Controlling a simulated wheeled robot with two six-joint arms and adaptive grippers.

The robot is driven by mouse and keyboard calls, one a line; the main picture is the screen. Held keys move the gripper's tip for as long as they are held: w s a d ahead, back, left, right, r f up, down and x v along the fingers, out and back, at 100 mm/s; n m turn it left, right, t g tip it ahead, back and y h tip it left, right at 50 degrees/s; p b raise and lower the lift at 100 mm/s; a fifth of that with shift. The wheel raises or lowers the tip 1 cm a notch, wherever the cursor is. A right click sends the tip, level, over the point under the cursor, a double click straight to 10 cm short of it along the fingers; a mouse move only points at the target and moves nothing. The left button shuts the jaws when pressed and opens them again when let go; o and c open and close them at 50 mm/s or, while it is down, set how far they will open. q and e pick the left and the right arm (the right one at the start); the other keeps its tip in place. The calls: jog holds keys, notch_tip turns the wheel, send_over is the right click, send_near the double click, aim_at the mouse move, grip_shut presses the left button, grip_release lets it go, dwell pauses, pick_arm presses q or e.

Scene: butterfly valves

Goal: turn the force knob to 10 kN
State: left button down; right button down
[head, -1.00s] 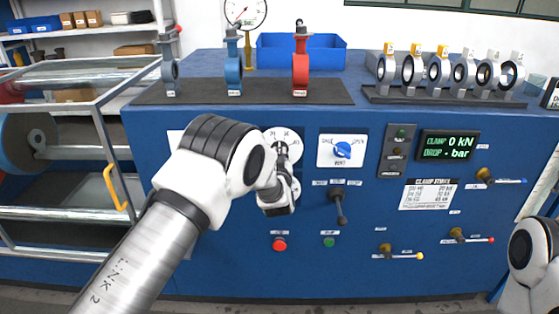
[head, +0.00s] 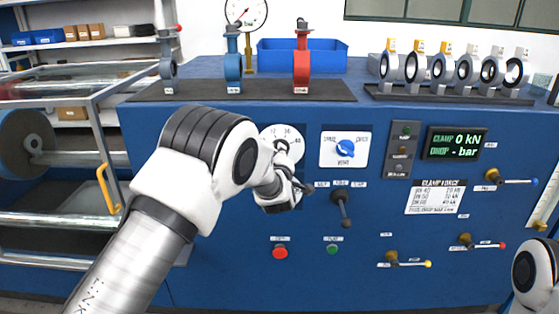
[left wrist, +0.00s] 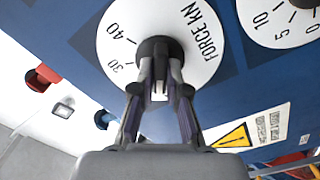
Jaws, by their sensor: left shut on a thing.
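The force dial, a white round plate marked FORCE KN, shows in the left wrist view (left wrist: 205,60) and partly in the head view (head: 290,135), where my left arm hides some of it. Its black force knob (left wrist: 160,46) sits at the dial's centre. My left gripper (left wrist: 160,78) is shut on the knob, with a finger on either side. The numbers 30 and 40 show on the dial near the knob; where the knob points is unclear. The display (head: 453,144) reads CLAMP 0 kN and DROP - bar. My right gripper is out of view.
Right of the dial are a blue selector knob (head: 345,148) and a black lever (head: 341,207). Red (head: 280,253) and green (head: 332,249) buttons sit below. Several valves stand on the bench top. Another dial (left wrist: 280,18) shows in the left wrist view.

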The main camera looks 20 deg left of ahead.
pick_arm(q)
jog(key=shift+f+n+b, duration=0.1)
jog(key=shift+n+b, duration=0.65)
jog(key=shift+n, duration=0.45)
jog(key=c, duration=1.2)
grip_release()
jog(key=shift+s, duration=0.1)
jog(key=v, duration=0.7)
jog(key=shift+s, duration=0.2)
